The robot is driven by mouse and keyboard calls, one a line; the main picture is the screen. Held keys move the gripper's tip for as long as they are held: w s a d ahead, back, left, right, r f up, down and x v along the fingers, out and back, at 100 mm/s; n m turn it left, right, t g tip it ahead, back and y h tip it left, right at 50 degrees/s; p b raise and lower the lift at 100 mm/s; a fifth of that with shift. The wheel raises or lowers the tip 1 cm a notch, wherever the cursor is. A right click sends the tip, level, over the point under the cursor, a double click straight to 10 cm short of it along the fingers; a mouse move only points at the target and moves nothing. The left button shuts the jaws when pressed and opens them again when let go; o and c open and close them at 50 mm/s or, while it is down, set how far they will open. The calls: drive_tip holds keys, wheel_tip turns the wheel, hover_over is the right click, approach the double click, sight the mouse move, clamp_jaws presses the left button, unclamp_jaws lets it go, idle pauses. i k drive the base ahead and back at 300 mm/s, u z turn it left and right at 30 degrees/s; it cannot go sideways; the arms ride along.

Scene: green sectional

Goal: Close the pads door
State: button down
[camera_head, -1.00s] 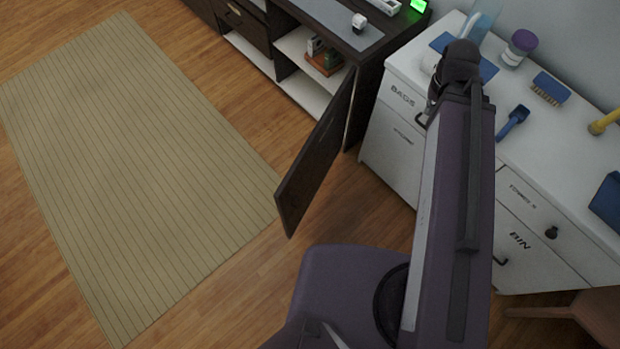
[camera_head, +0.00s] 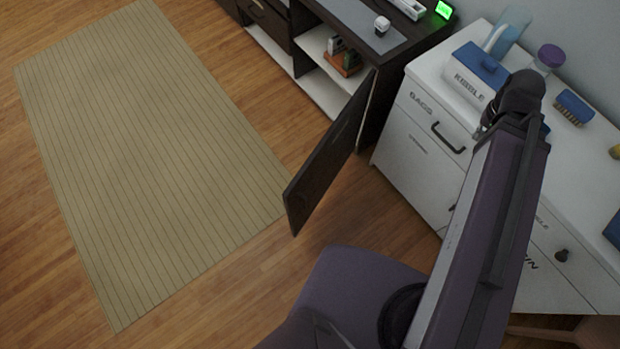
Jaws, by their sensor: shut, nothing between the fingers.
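A dark wooden cabinet door (camera_head: 330,155) stands wide open in the head view. It is hinged at the right end of the low dark cabinet (camera_head: 385,62) and swings out over the floor. No label is readable on its visible side. My arm crosses the right of the picture, to the right of the door and apart from it. The dark joint at its far visible end is over the white cabinet. My gripper's fingers do not show; they are hidden or outside the view.
A white cabinet (camera_head: 412,165) with a BAGS drawer stands right of the door. On it are a KIBBLE box (camera_head: 468,85), a purple-lidded jar (camera_head: 547,60) and a blue brush (camera_head: 574,108). A striped rug (camera_head: 150,165) lies left. Bare wooden floor surrounds the door's free edge.

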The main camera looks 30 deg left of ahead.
sight(304, 192)
drive_tip(key=z, duration=0.15)
drive_tip(key=k, duration=1.15)
drive_tip(key=u, duration=1.1)
